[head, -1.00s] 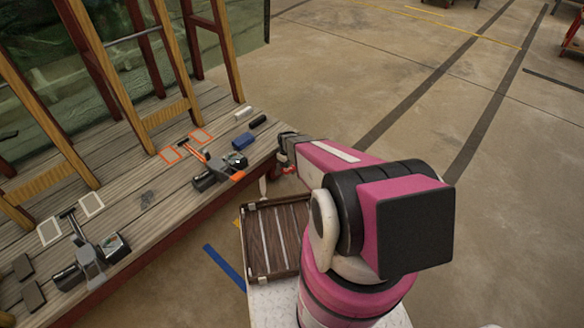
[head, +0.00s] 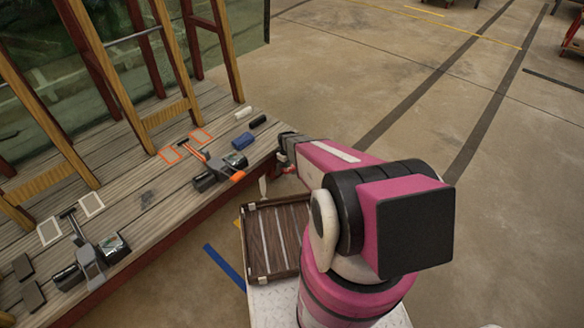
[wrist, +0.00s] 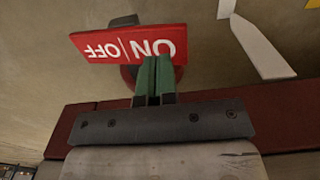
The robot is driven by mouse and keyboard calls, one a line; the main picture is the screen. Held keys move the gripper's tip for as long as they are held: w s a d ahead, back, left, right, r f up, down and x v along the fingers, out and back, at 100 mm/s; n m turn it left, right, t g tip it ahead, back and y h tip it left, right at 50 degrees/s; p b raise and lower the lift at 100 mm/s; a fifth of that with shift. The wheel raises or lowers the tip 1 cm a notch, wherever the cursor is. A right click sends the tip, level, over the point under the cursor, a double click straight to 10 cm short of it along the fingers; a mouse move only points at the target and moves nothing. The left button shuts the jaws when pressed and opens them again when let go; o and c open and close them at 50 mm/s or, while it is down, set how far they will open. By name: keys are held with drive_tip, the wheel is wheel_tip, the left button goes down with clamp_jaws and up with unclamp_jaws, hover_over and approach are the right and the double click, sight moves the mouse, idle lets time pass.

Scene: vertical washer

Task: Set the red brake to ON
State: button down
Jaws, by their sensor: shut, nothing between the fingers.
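In the wrist view a red plate (wrist: 112,44) with white "ON" and "OFF" shows upside down, ON on the right and OFF on the left. A dark red rounded part (wrist: 127,76) and a dark grey piece (wrist: 125,21) show behind it. My gripper (wrist: 155,58) is shut, its two green fingers together and empty. The fingers overlap the plate's lower edge below ON; I cannot tell whether they touch it. In the head view my gripper (head: 284,152) is at the wooden platform's right end and hides most of the brake. The brake's setting cannot be read.
On the platform (head: 150,235) stand a device with an orange lever (head: 194,154) and a grey device (head: 88,262). A blue block (head: 243,140) lies near my gripper. A brown slatted tray (head: 272,212) is below. The floor to the right is clear.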

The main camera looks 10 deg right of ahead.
drive_tip(key=shift+f, duration=1.7)
idle(1.5)
drive_tip(key=shift+r, duration=3.55)
drive_tip(key=s+r+m, duration=0.3)
drive_tip(key=s+r, duration=0.7)
drive_tip(key=r, duration=0.5)
drive_tip(key=s+r+m, duration=0.4)
drive_tip(key=s+r, duration=0.7)
drive_tip(key=r, duration=0.5)
drive_tip(key=shift+s, duration=0.15)
drive_tip(key=shift+f, duration=0.1)
